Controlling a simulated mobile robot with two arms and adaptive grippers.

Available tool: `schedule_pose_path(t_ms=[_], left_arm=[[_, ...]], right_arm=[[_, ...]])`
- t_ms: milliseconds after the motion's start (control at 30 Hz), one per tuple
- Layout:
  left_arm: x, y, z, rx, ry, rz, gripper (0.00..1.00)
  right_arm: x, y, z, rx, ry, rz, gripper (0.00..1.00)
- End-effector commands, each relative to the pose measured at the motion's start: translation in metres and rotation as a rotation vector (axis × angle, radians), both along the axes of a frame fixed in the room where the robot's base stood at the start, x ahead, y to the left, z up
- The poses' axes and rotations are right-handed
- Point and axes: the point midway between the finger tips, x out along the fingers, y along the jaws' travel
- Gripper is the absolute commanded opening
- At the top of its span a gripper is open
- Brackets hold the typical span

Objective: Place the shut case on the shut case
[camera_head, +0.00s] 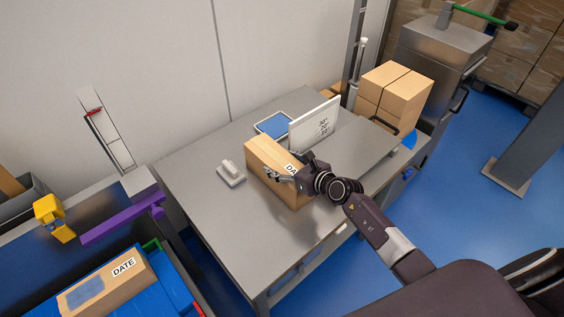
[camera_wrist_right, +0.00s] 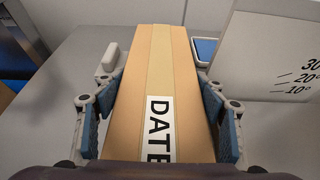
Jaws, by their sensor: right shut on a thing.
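A shut brown cardboard case (camera_head: 268,156) with a white DATE label is at the middle of the grey table. In the right wrist view the case (camera_wrist_right: 165,65) runs lengthwise between the finger pads. My right gripper (camera_head: 287,176) is shut on its near part, with one finger on each side. I cannot tell whether the case rests on the table or hangs just above it. Another shut case (camera_head: 108,283), also labelled DATE, lies on blue tubs (camera_head: 172,288) at the lower left. My left gripper is not in view.
The grey table (camera_head: 190,165) also carries a white device (camera_head: 230,172), a tablet-like scale (camera_head: 272,124) and an upright white angle board (camera_head: 315,122). Brown boxes (camera_head: 396,90) stand at its back right. A purple bar (camera_head: 122,222) and yellow object (camera_head: 53,217) are at left.

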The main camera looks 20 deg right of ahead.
Motion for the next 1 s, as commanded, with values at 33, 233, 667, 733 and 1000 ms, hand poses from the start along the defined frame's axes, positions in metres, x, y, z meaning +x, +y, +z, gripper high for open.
schedule_pose_path(t_ms=[33,233,667,733,1000], left_arm=[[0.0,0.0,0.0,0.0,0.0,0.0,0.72],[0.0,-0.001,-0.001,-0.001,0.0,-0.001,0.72],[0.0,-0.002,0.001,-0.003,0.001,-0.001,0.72],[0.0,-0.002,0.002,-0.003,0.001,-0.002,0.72],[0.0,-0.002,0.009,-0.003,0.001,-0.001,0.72]], right_arm=[[0.003,-0.001,0.007,0.002,-0.014,-0.003,0.07],[0.0,0.0,-0.002,0.0,0.001,0.0,0.74],[-0.001,0.0,0.002,0.0,0.0,0.0,0.82],[-0.008,-0.003,0.003,0.0,0.002,-0.001,0.82],[-0.053,-0.019,0.023,-0.003,0.002,0.001,0.82]])
